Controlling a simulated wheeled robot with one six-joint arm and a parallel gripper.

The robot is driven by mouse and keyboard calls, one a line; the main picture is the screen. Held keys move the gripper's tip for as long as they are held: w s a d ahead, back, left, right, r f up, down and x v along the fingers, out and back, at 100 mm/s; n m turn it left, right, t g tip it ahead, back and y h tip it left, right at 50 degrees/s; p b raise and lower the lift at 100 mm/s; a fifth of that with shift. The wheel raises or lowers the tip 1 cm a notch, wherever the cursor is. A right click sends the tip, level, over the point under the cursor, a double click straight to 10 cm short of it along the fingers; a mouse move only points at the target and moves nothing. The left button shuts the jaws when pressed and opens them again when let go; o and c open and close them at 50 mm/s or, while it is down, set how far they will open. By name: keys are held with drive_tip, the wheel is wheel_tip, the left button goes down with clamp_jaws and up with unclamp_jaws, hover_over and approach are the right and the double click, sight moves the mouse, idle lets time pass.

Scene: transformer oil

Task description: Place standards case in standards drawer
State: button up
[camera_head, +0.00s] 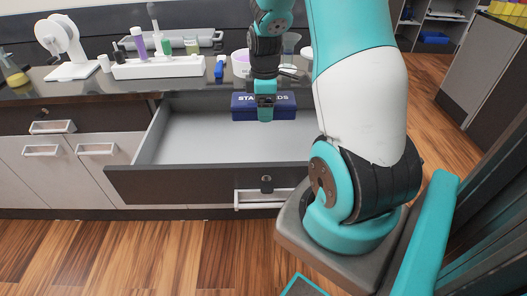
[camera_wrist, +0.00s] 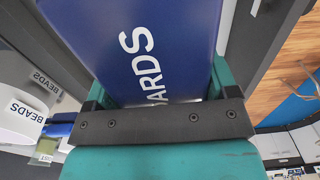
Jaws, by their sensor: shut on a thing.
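The standards case is a dark blue box with white lettering (camera_head: 285,103). In the head view it is at the back right of the open drawer, below the counter edge. I cannot tell whether it touches the drawer floor. My gripper (camera_head: 265,103) points down and is shut on the case, hiding part of its lettering. In the wrist view the case (camera_wrist: 150,30) fills the middle between my two teal fingers. The standards drawer (camera_head: 200,140) is pulled out, with a grey inside and a dark front panel. The rest of its floor looks empty.
On the dark counter stand a white rack (camera_head: 158,69) with bottles, a white device (camera_head: 66,50), a small blue bottle (camera_head: 219,67) and a flask (camera_head: 12,72). A white cup marked BEADS (camera_wrist: 18,122) shows in the wrist view. The wooden floor (camera_head: 130,245) before the drawer is clear.

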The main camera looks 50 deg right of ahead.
sight(264, 156)
wheel_tip(264, 156, down, 17)
drive_tip(key=shift+r, duration=0.2)
idle(0.3)
